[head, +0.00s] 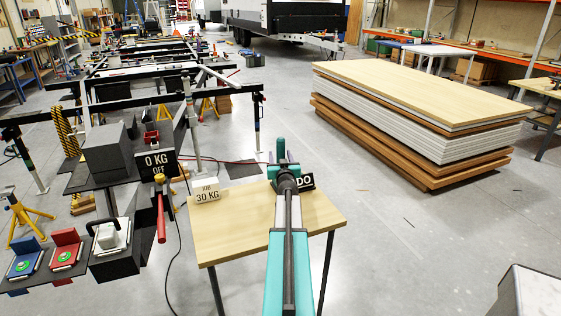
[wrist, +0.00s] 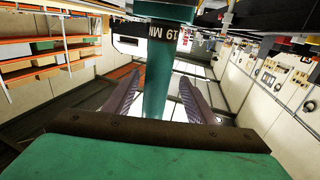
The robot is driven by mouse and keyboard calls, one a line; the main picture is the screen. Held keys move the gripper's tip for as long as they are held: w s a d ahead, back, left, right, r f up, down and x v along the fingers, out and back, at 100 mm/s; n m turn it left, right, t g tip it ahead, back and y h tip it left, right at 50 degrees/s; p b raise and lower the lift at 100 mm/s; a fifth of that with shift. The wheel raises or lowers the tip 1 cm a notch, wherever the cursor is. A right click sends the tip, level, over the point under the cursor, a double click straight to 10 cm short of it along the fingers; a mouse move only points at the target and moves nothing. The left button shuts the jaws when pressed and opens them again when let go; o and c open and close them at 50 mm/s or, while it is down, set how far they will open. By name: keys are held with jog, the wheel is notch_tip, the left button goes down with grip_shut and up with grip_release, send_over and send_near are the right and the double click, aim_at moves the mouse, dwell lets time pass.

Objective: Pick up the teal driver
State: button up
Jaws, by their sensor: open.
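The teal driver (wrist: 157,75) is a teal cylinder with a dark band marked "19 MM" in the wrist view. It comes down from the top edge between my two fingers. In the head view a small upright teal piece (head: 281,148) shows between the fingertips. My gripper (wrist: 160,88) is open, with one finger on each side of the driver and narrow gaps showing. In the head view my gripper (head: 282,160) is over the far side of the wooden table. What the driver rests on is hidden behind my gripper and arm.
The small wooden table (head: 235,240) carries a "30 KG" card (head: 207,193) and a black sign (head: 305,181), partly hidden. Left stand a "0 KG OFF" display (head: 160,162), a red-handled tool (head: 161,218) and the chassis frame. A stack of boards (head: 420,110) stands right. Floor between is clear.

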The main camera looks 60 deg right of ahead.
jog(key=shift+d, duration=0.1)
jog(key=shift+p+x, duration=0.4)
jog(key=shift+x, duration=2.15)
jog(key=shift+s, duration=0.15)
grip_shut()
